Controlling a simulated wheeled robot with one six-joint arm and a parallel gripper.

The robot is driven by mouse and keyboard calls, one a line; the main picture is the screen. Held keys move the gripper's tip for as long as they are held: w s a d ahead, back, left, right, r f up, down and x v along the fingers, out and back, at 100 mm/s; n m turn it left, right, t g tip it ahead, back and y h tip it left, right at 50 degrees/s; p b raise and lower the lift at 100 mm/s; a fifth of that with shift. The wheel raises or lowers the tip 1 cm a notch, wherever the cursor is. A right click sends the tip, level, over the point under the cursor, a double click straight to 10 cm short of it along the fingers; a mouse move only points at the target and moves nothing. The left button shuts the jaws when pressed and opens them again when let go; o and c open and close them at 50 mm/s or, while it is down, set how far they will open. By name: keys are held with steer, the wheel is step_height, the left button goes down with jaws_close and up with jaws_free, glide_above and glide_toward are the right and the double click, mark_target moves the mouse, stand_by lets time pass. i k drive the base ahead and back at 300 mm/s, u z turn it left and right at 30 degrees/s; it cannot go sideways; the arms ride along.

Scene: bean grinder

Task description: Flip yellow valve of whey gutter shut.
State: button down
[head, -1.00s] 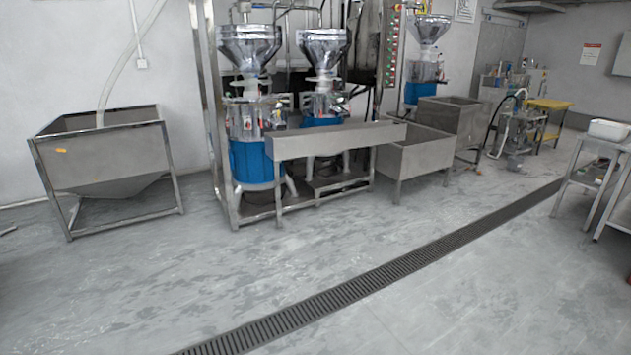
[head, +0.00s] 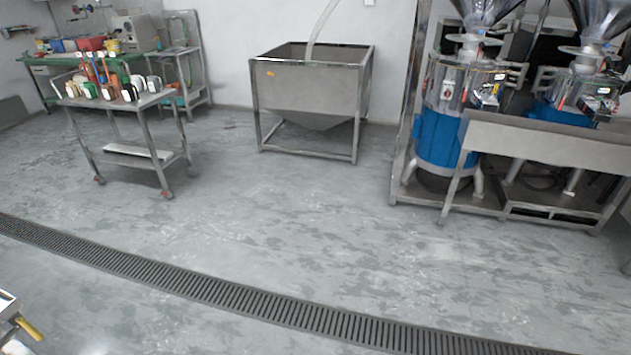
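At the lower left edge of the head view, a yellow lever-like handle (head: 29,328) sticks out at a slant from a metal fitting. Above it is the corner of a pale metal trough or table (head: 7,303), cut off by the frame edge. This may be the whey gutter with its valve, but too little shows to be sure. I cannot tell whether the valve is open or shut. My gripper is not in view.
A slotted floor drain (head: 245,298) crosses the floor. A wheeled cart (head: 118,103) with several colourful items stands at the upper left, before a green table (head: 40,62). A steel hopper (head: 312,88) and blue grinders (head: 440,140) stand at the back. The middle floor is clear.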

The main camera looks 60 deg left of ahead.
mark_target(30, 329)
steer(key=u, duration=3.65)
steer(key=i, duration=1)
steer(key=z, duration=1.15)
steer(key=k, duration=0.55)
steer(key=u, duration=0.45)
steer(key=i, duration=0.3)
steer(key=z, duration=0.05)
